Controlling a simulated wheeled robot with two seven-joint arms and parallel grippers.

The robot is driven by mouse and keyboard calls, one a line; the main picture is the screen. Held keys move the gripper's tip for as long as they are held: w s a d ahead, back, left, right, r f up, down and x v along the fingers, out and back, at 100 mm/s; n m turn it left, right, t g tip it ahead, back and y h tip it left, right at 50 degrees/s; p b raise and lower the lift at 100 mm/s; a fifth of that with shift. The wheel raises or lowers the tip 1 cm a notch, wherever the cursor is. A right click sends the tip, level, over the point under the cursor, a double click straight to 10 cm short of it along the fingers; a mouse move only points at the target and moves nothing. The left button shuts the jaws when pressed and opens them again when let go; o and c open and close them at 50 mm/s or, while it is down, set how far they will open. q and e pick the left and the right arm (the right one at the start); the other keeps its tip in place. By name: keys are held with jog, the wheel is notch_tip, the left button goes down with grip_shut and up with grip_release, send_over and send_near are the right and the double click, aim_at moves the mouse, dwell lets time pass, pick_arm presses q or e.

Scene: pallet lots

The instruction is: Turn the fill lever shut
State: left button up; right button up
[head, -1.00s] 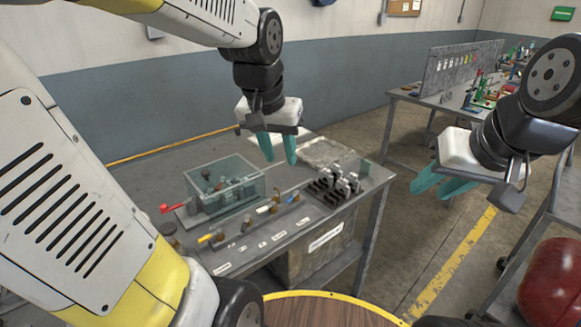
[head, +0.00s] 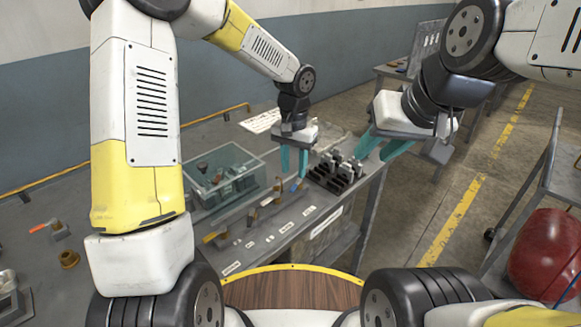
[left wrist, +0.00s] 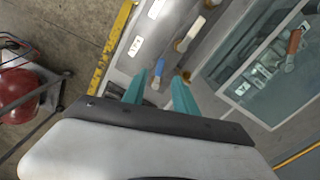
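A row of small levers stands on the workbench (head: 275,243) with white labels in front, too small to read, so I cannot tell which is the fill lever. One has a blue handle (head: 297,185), also in the left wrist view (left wrist: 159,67); others include a yellow-handled lever (head: 212,237) and a tan one (left wrist: 183,45). My left gripper (head: 294,168) is open and points down above the blue handle. In the left wrist view the blue handle lies between the fingertips, with no clear contact. My right gripper (head: 374,150) is open and empty beyond the bench's right edge.
A clear bin (head: 262,165) with parts stands behind the levers. A black rack (head: 330,181) with grey-topped pieces is right of the blue handle. An orange-handled fitting (head: 42,227) lies at far left. A red rounded object (head: 546,255) is at right.

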aim_at(294, 187)
pick_arm(q)
notch_tip(294, 187, down, 5)
jog(key=shift+f, duration=0.15)
grip_shut()
